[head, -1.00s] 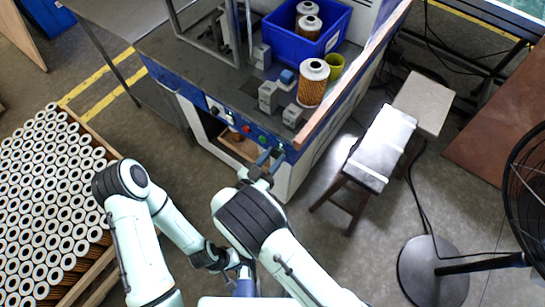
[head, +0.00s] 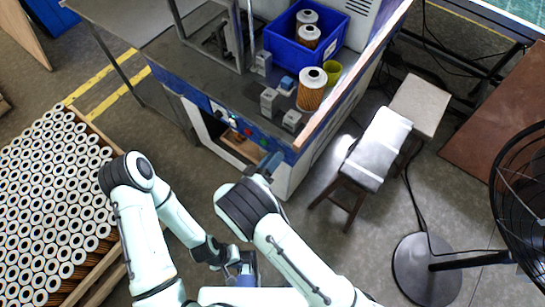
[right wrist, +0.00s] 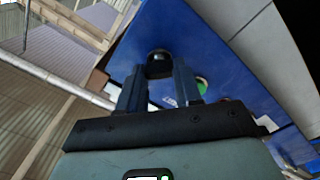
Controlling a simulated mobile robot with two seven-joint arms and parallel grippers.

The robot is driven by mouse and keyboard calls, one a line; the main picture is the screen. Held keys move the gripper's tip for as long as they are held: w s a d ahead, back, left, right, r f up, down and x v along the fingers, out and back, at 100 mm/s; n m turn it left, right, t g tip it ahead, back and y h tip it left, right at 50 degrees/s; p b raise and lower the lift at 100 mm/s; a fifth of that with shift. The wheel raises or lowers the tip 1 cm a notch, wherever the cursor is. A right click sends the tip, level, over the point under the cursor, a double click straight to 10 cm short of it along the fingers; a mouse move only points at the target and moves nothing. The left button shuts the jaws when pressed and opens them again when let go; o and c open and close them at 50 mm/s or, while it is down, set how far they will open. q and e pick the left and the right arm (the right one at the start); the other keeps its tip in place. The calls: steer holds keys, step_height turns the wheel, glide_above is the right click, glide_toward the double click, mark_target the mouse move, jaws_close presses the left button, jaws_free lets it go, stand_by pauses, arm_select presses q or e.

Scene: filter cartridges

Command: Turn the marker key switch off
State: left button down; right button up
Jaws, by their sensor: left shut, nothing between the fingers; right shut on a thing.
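The marker key switch shows as a dark round knob (right wrist: 159,62) on the blue panel in the right wrist view. My right gripper (right wrist: 160,78) is shut on it, one finger on each side. In the head view my right gripper (head: 268,164) is at the right end of the machine's blue front panel (head: 222,112), and the switch is hidden there. The key's exact angle cannot be told. My left gripper (head: 242,270) is shut and empty, low in the head view, away from the panel.
A green button (right wrist: 202,85) sits close beside the right finger. The machine top holds a blue bin (head: 284,45) with filter cartridges and one standing cartridge (head: 311,89). A crate of cartridges (head: 104,258) is at left, a stool (head: 376,150) and a fan (head: 425,268) at right.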

arm_select(q)
steer(key=shift+w+r+p, duration=0.25)
steer(key=shift+r+p, duration=0.4)
steer(key=shift+r, duration=0.1)
steer(key=shift+w+r+p, duration=0.2)
steer(key=shift+r+p, duration=0.4)
steer(key=shift+r, duration=0.1)
arm_select(e)
steer(key=shift+w+n, duration=0.1)
steer(key=shift+n, duration=4)
steer(key=o, duration=1)
steer(key=shift+f, duration=0.1)
steer(key=shift+o, duration=0.2)
